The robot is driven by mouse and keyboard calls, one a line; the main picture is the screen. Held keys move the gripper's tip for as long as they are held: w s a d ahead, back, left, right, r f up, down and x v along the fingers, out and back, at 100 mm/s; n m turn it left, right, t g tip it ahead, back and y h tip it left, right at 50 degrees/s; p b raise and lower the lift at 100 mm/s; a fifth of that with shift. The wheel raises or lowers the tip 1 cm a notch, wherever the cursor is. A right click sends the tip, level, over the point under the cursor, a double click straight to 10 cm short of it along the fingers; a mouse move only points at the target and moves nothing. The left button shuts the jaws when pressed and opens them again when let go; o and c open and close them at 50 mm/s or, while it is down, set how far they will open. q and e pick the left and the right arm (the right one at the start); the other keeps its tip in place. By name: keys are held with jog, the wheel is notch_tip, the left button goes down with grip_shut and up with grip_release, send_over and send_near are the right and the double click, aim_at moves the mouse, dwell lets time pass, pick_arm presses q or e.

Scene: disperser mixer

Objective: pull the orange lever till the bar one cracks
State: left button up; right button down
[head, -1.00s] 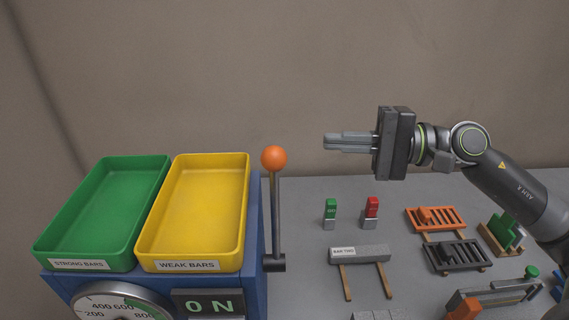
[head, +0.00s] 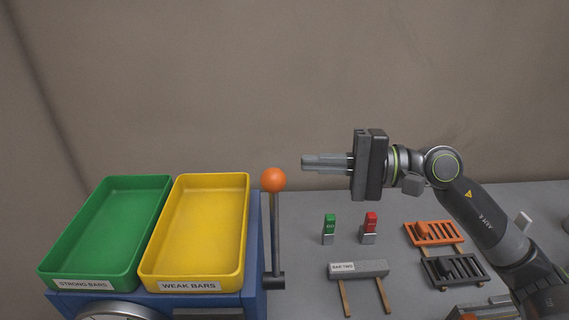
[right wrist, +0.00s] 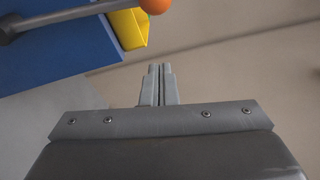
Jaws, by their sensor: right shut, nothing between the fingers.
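The lever is a grey rod standing upright with an orange ball (head: 273,180) on top, at the right side of the blue machine (head: 253,250). The ball also shows at the top of the right wrist view (right wrist: 155,5). My right gripper (head: 304,162) is shut and empty, pointing left, a short way right of the ball and slightly higher in the head view, apart from it. A bar labelled bar two (head: 358,269) lies on the table across two wooden strips. I cannot make out bar one. My left gripper is not in view.
A green tray (head: 75,270) labelled strong bars and a yellow tray (head: 146,272) labelled weak bars sit on the machine. Green (head: 329,225) and red (head: 370,222) blocks, an orange rack (head: 436,233) and a black rack (head: 453,271) stand on the table.

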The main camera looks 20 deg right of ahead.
jog(key=s+a+p, duration=0.1)
jog(key=a+p, duration=0.5)
jog(key=shift+a+r+p, duration=0.15)
jog(key=shift+r+p, duration=0.15)
jog(key=shift+p, duration=0.05)
dwell(0.4)
jog(key=shift+s, duration=0.1)
